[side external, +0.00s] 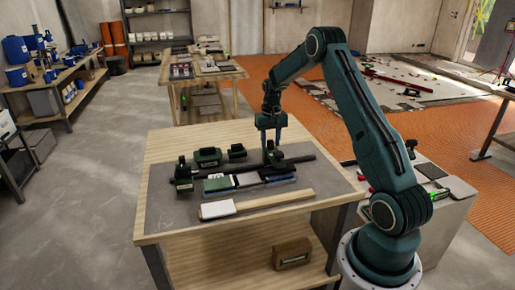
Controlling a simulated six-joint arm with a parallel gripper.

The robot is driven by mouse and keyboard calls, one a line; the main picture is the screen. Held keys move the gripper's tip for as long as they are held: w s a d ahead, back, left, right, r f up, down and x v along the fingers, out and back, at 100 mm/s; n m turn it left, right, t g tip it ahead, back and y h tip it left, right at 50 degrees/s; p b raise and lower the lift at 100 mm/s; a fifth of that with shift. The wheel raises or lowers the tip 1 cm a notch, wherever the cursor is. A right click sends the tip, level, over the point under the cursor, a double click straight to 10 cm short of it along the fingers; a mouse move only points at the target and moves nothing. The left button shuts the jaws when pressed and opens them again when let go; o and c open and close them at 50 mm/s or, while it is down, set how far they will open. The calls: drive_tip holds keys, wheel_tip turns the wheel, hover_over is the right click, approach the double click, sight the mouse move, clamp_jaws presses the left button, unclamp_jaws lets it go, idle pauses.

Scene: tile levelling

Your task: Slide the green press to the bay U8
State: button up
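My gripper (270,142) points down over the right half of the worktable. Its two bluish fingers look apart, with a small gap between them. Just below and partly between them stands a dark green block with an upright handle (274,157), at a long dark rail (298,159); it looks like the green press. I cannot tell whether the fingers touch it. Another dark green upright piece (183,174) stands at the rail's left end. Bay labels, including U8, are too small to read.
Dark green blocks (207,156) and (237,152) sit behind the rail. In front lie a strip with green and pale tiles (219,184), a wooden batten (270,203) and a white piece (217,209). The grey mat's front left (165,212) is clear.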

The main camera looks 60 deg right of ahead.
drive_tip(key=shift+r, duration=0.15)
drive_tip(key=shift+r, duration=3.3)
drive_tip(key=shift+a+r, duration=0.2)
drive_tip(key=s+a+r+n+t+h, duration=0.1)
drive_tip(key=s+a+r+n, duration=0.15)
drive_tip(key=a+r, duration=0.65)
drive_tip(key=s+a+r+n+t, duration=0.15)
drive_tip(key=s+a+r, duration=0.35)
drive_tip(key=a, duration=0.5)
drive_tip(key=s+a+r+n+t+y, duration=0.1)
drive_tip(key=s+a+n+t, duration=0.2)
drive_tip(key=s+a, duration=1.1)
drive_tip(key=s+n, duration=0.2)
drive_tip(key=s, duration=0.1)
drive_tip(key=shift+s+a, duration=0.15)
drive_tip(key=shift+s, duration=0.15)
